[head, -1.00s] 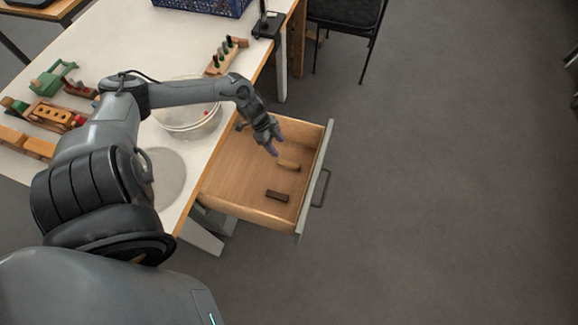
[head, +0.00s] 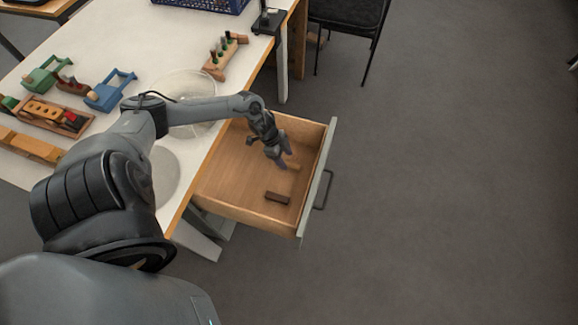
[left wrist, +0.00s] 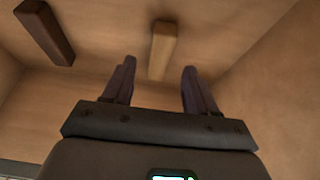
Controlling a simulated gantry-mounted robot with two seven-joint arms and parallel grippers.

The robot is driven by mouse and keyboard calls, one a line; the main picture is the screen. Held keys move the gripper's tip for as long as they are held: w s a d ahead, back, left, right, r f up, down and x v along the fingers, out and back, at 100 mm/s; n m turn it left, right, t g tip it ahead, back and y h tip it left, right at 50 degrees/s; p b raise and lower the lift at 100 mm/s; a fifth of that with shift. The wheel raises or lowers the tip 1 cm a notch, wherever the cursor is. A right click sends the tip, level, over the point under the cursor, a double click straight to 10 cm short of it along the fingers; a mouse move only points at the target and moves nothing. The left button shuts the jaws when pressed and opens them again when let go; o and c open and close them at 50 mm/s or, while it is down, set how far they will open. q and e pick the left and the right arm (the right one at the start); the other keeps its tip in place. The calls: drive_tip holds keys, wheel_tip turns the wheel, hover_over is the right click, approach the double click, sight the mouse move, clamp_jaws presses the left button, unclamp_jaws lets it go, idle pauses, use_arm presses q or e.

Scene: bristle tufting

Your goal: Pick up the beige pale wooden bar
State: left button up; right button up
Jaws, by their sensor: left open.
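The beige pale wooden bar (head: 292,166) lies on the floor of the open drawer, partly hidden by my left gripper in the head view. In the left wrist view the bar (left wrist: 162,50) shows ahead of the fingertips, roughly in line with the gap between them. My left gripper (head: 286,161) is open and empty, inside the drawer close above the bar; in the left wrist view its two fingers (left wrist: 159,64) stand apart. My right gripper is not in view.
A dark brown bar (head: 277,197) lies nearer in the drawer (head: 235,165) and also shows in the left wrist view (left wrist: 45,32). The drawer walls surround the gripper. The white table (head: 120,50) holds wooden toys and a clear bowl (head: 190,120).

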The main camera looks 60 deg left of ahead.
sight(289, 164)
use_arm(q)
drive_tip(key=b+x, duration=0.1)
drive_tip(key=x, duration=0.2)
drive_tip(key=shift+d+f, duration=0.1)
drive_tip(key=shift+d, duration=0.05)
clamp_jaws()
